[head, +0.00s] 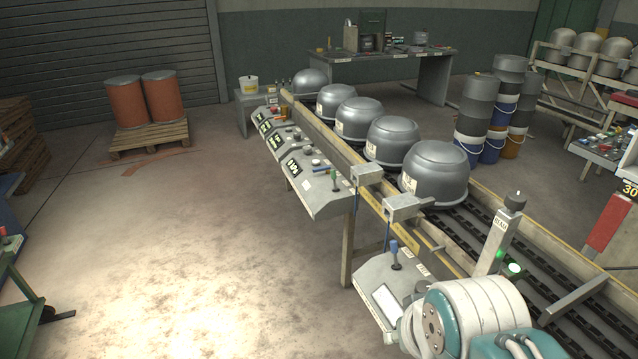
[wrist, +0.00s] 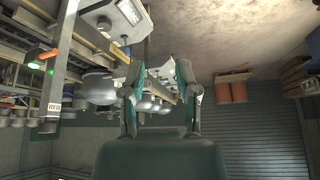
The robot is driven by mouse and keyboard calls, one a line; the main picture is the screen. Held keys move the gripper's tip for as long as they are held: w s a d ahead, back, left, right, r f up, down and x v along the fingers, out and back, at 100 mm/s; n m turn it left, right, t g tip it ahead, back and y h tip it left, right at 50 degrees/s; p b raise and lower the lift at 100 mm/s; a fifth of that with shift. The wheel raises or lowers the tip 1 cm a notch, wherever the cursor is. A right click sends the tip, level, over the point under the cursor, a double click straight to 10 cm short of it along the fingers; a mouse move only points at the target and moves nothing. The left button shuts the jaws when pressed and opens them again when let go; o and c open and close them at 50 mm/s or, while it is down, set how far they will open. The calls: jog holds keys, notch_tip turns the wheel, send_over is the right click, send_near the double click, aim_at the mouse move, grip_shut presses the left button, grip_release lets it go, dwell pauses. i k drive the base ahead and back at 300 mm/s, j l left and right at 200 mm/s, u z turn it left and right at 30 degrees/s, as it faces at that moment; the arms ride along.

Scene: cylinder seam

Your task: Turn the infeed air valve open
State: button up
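No part in view is clearly marked as the infeed air valve. In the head view, a blue-handled lever (head: 394,249) stands upright on the near sloped control box (head: 380,291). A thin blue handle (head: 386,232) hangs below a grey box (head: 405,207) on the conveyor's side rail; I cannot tell which is the valve. My gripper (wrist: 161,68) shows in the wrist view with its two teal and grey fingers apart and nothing between them. The upside-down wrist view shows a control panel (wrist: 112,22) with a dark knob beyond the fingers. My gripper's fingers are hidden in the head view.
Grey cylinders (head: 434,172) line the conveyor (head: 480,232). A grey post (head: 497,235) with a green light rises beside my arm. More control boxes (head: 318,186) run along the near side. Open floor (head: 200,250) lies left; orange drums (head: 142,98) stand on a pallet behind.

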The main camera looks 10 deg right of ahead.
aim_at(327, 169)
jog(key=i+j, duration=0.15)
jog(key=i, duration=0.3)
jog(key=i+j, duration=0.15)
jog(key=i, duration=0.35)
jog(key=i+j, duration=0.15)
jog(key=i, duration=0.3)
jog(key=i+j+z, duration=0.1)
jog(key=i, duration=0.35)
jog(key=i+j, duration=0.25)
jog(key=i, duration=0.2)
jog(key=i+j, duration=0.15)
jog(key=i, duration=0.35)
